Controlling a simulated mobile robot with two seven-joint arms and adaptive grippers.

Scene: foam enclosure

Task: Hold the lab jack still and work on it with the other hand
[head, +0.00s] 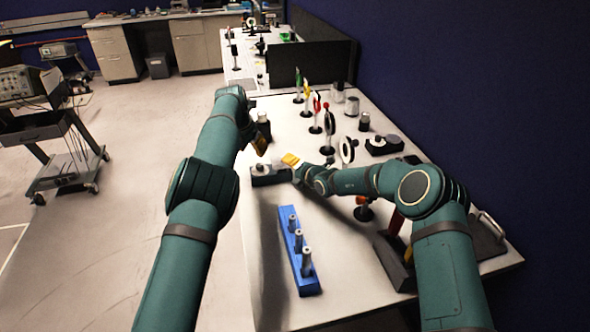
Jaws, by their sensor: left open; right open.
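A low dark block (268,178) with a pale round part on top stands near the left edge of the table; it looks like the lab jack, but it is too small to be certain. I cannot tell whether either gripper touches the block. The right gripper and wrist partly cover its right end.
A blue rack (292,255) with several metal cylinders stands in front. Mounted posts (329,130) and a similar dark device (384,145) stand behind to the right. A black panel (310,63) crosses the back. The table is clear left of the rack.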

